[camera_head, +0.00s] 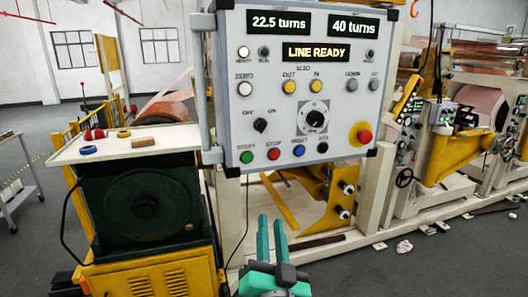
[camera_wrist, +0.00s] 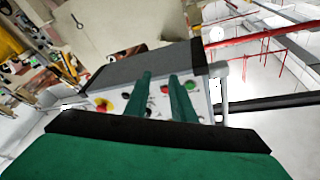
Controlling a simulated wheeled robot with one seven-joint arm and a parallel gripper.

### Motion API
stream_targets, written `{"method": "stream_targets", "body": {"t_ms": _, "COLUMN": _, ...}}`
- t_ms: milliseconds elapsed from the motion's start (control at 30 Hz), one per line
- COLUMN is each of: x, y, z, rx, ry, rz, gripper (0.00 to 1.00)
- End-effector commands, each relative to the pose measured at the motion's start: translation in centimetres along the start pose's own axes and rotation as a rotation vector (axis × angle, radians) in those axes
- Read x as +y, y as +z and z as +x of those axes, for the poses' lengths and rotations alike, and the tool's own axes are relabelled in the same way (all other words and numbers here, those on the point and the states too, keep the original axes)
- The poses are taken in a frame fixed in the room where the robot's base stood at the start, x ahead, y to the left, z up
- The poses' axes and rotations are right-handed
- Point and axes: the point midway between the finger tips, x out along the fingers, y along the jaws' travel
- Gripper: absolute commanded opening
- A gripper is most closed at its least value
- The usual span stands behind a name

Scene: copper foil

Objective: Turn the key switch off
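The control panel (camera_head: 300,75) is a light grey box with several buttons, lamps and displays. Its black key switch (camera_head: 260,125) sits at the lower left, between the words OFF and ON. Its handle looks slanted, but which word it points to is too small to tell. My gripper (camera_head: 270,222) is below and in front of the panel, well apart from the switch. Its two green fingers stand apart with nothing between them. In the wrist view the fingers (camera_wrist: 161,76) overlap the panel's face, seen at a steep slant and turned over; the switch cannot be made out there.
A red stop button (camera_head: 364,136) and a large black dial (camera_head: 315,119) sit right of the switch. Start, stop and other push buttons line the panel's lower edge. A white-topped bench (camera_head: 110,148) stands left. Yellow and white machine frames stand behind and right.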

Motion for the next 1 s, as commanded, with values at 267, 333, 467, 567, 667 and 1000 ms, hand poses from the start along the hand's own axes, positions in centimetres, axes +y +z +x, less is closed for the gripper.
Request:
{"method": "stream_targets", "body": {"t_ms": 267, "x": -5.5, "y": -9.0, "z": 2.4, "rx": 0.054, "ry": -0.068, "rz": 0.034, "gripper": 0.23}}
{"method": "stream_targets", "body": {"t_ms": 333, "x": -6.5, "y": -10.6, "z": 2.6, "rx": 0.061, "ry": -0.079, "rz": 0.040, "gripper": 0.23}}
{"method": "stream_targets", "body": {"t_ms": 467, "x": -7.8, "y": -12.5, "z": 2.7, "rx": 0.069, "ry": -0.092, "rz": 0.046, "gripper": 0.23}}
{"method": "stream_targets", "body": {"t_ms": 567, "x": -8.3, "y": -13.2, "z": 2.8, "rx": 0.071, "ry": -0.097, "rz": 0.049, "gripper": 0.23}}
{"method": "stream_targets", "body": {"t_ms": 667, "x": -8.5, "y": -13.5, "z": 3.2, "rx": 0.071, "ry": -0.099, "rz": 0.050, "gripper": 0.23}}
{"method": "stream_targets", "body": {"t_ms": 1000, "x": -9.0, "y": -13.8, "z": 8.4, "rx": 0.070, "ry": -0.098, "rz": 0.050, "gripper": 0.23}}
